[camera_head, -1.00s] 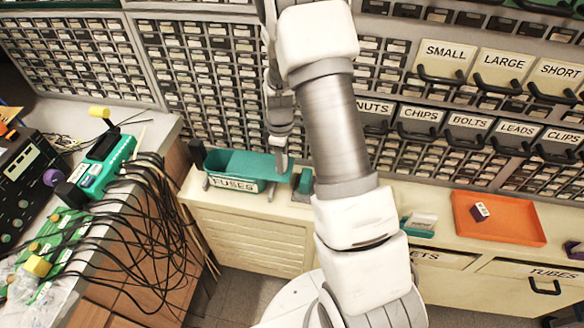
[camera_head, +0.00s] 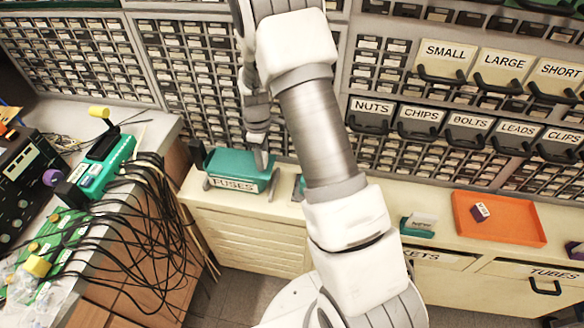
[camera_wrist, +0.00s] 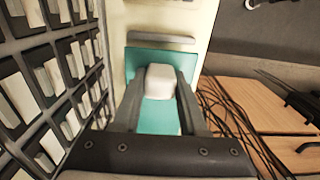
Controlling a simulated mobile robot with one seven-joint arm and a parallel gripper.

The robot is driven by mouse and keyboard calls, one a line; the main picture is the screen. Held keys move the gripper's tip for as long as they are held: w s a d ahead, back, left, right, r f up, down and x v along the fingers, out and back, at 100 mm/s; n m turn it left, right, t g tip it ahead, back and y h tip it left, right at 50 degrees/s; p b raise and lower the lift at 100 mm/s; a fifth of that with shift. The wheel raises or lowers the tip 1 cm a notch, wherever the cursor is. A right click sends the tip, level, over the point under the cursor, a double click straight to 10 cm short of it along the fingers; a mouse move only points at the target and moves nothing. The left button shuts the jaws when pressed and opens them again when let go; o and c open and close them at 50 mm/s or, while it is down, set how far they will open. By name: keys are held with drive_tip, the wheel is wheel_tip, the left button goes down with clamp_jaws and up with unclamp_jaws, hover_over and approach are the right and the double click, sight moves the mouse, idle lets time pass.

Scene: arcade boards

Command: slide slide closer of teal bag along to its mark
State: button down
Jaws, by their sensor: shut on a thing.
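The teal bag (camera_head: 228,163) lies on the cream cabinet top, with a FUSES label on its front side. It also shows in the wrist view (camera_wrist: 157,119) below my gripper. A white block-like slide closer (camera_wrist: 160,81) sits on the bag's teal top. My gripper (camera_wrist: 160,76) is shut on the closer, one finger on each side. In the head view my gripper (camera_head: 261,160) is over the right part of the bag, and the closer is hidden there. I cannot make out the mark.
A wall of small drawers (camera_head: 205,80) stands close behind the bag. Another teal thing (camera_head: 301,184) is partly hidden by my arm. An orange tray (camera_head: 515,229) is at the right. A bench with black cables (camera_head: 150,215) is at the left.

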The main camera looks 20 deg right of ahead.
drive_tip(key=shift+w+a, duration=0.15)
drive_tip(key=shift+a, duration=0.05)
drive_tip(key=shift+w+a, duration=0.35)
drive_tip(key=shift+a, duration=0.2)
drive_tip(key=shift+c, duration=1.8)
unclamp_jaws()
wheel_tip(320, 180, up, 7)
drive_tip(key=p, duration=0.4)
